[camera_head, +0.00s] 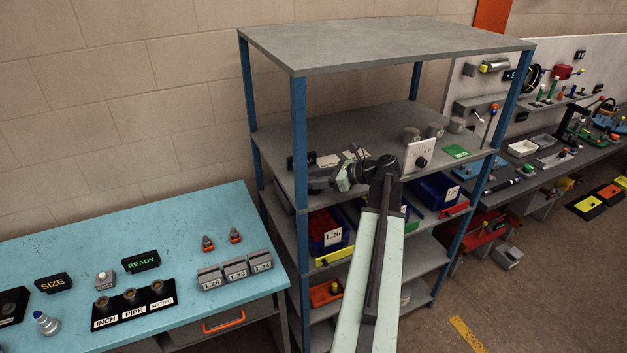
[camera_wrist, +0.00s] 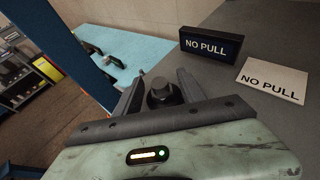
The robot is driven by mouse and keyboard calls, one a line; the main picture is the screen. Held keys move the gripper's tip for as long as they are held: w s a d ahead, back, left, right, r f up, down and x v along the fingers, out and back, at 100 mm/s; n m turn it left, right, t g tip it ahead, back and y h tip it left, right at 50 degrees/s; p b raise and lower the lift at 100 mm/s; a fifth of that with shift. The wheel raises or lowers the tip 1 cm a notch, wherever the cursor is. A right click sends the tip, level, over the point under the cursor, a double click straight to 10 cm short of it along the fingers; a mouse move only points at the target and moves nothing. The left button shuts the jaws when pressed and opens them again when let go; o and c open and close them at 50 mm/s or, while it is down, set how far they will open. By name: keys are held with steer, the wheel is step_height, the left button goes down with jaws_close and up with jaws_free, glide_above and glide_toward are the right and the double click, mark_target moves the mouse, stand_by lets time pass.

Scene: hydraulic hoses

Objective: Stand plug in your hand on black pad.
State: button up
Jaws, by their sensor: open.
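My gripper (camera_wrist: 160,80) reaches over a grey shelf in the wrist view, its two dark fingers spread apart. A dark plug (camera_wrist: 164,93) with a narrower round top is between the fingers and looks upright. Its lower part is hidden by my gripper, so I cannot tell what is under it. I cannot make out a black pad beneath or beside it. In the head view my gripper (camera_head: 314,183) is low over the shelf's left part, pointing left; the plug cannot be told apart from it there.
A black NO PULL block (camera_wrist: 211,46) and a pale NO PULL card (camera_wrist: 273,79) are right of my fingers. A blue post (camera_wrist: 75,50) stands to the left. Several grey pieces and a white plate (camera_head: 420,157) are farther right on the shelf. A blue table (camera_head: 190,315) is lower left.

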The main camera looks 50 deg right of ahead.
steer(key=shift+s+d+r, duration=0.1)
steer(key=shift+s+r, duration=0.1)
steer(key=shift+r, duration=0.2)
steer(key=p+v, duration=0.4)
steer(key=v, duration=0.7)
steer(key=shift+s+p, duration=0.25)
steer(key=shift+p, duration=0.05)
steer(key=shift+d, duration=0.1)
